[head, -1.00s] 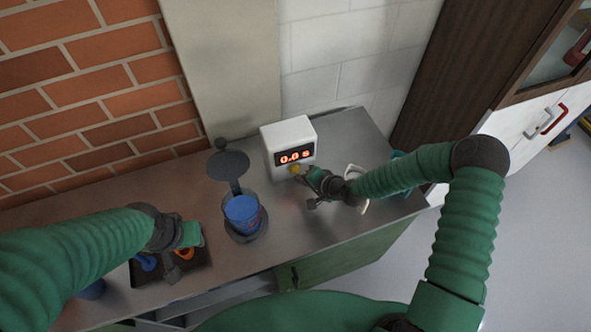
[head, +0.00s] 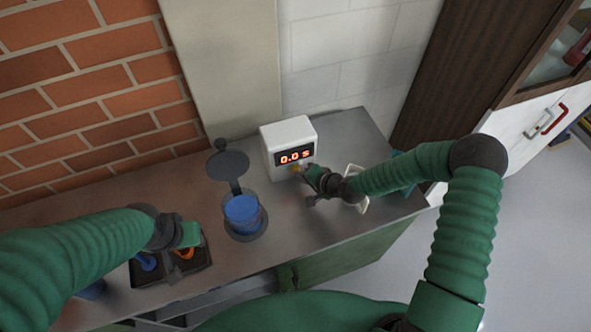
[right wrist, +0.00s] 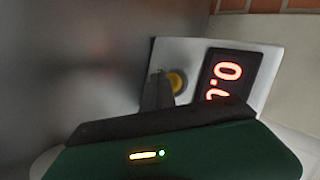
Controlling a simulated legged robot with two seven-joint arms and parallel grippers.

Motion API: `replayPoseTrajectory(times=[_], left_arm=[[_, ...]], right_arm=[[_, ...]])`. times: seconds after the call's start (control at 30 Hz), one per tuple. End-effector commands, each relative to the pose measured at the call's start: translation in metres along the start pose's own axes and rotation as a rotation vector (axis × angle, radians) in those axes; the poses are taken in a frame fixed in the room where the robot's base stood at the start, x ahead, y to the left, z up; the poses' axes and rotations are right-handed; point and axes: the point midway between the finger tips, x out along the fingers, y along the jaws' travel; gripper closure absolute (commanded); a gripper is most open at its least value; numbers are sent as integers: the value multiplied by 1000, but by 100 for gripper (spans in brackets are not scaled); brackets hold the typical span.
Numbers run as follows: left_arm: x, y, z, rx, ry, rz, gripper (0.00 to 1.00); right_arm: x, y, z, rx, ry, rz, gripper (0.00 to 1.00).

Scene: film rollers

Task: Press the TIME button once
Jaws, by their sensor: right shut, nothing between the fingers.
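The white timer box (head: 287,133) stands on the metal counter against the wall, and its red display (head: 294,155) reads 0.0 s. A round yellow button (right wrist: 178,82) sits beside the display in the right wrist view. It also shows below the display in the head view (head: 295,168). My right gripper (head: 304,171) is shut and empty, its tip right at the button. In the right wrist view the dark fingers (right wrist: 158,90) partly overlap the button's edge; I cannot tell whether they touch it. My left gripper (head: 188,236) hangs near a dark tray; its fingers are unclear.
A blue container (head: 242,213) stands in a round holder left of the timer, with a dark round disc (head: 228,165) behind it. The dark tray (head: 196,270) holds blue and orange pieces. A white object (head: 357,203) lies partly behind my right wrist.

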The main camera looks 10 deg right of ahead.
Motion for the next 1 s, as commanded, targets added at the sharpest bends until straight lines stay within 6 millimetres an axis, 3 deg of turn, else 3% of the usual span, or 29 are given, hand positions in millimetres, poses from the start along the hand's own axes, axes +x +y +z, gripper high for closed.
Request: replayPoseTrajectory(times=[1.0], left_arm=[[3,0,1,0,0,0,64]], right_arm=[[6,-5,-5,-1,0,-1,100]])
